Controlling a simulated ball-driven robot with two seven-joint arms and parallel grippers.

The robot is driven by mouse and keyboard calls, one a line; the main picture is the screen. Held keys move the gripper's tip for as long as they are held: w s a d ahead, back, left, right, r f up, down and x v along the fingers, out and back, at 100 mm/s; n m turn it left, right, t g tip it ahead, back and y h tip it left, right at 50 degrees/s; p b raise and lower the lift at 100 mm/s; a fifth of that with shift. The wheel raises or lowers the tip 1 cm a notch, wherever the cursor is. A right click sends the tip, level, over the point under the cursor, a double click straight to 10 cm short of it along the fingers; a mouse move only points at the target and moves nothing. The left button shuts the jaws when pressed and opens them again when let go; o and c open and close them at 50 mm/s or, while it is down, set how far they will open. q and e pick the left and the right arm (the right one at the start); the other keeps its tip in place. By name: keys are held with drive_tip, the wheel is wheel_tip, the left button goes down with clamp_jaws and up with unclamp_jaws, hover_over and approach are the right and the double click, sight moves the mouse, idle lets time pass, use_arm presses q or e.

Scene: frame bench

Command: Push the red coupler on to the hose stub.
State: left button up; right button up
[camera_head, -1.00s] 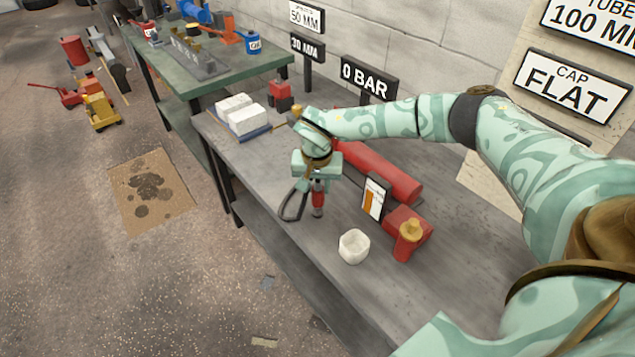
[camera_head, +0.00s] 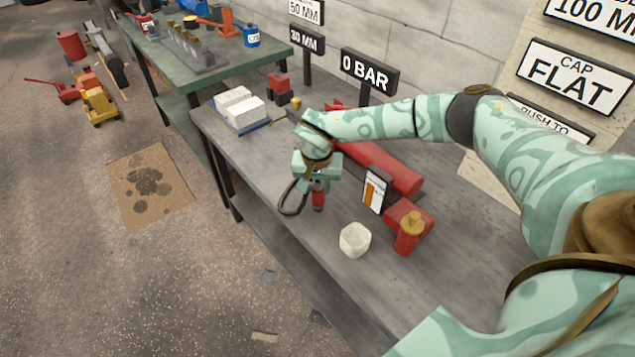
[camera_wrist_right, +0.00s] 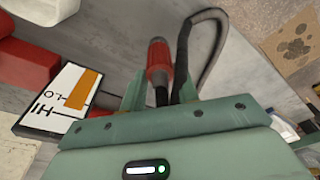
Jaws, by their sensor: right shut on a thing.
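The red coupler (camera_head: 318,196) hangs below my right gripper (camera_head: 317,180), which is shut on it, above the grey bench. In the right wrist view the coupler (camera_wrist_right: 159,62) shows as a red sleeve with a dark end between the fingers of my right gripper (camera_wrist_right: 160,95). A black hose (camera_head: 291,197) loops beside it and also shows in the wrist view (camera_wrist_right: 184,50). I cannot clearly pick out the hose stub; the gripper and arm may hide it. My left gripper is not in view.
A red cylinder (camera_head: 385,168) and a small card (camera_head: 375,190) are close by. White blocks (camera_head: 245,115) lie at the left. The bench front is clear.

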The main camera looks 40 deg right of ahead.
drive_tip(key=o, duration=1.2)
drive_tip(key=shift+c, duration=0.2)
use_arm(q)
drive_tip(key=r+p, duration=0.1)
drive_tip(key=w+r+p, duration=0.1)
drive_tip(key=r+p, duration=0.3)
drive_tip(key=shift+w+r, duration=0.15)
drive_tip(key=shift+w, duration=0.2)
use_arm(e)
wheel_tip(320, 180, up, 16)
drive_tip(key=s+a, duration=0.1)
drive_tip(key=s, duration=0.1)
drive_tip(key=shift+a, duration=0.3)
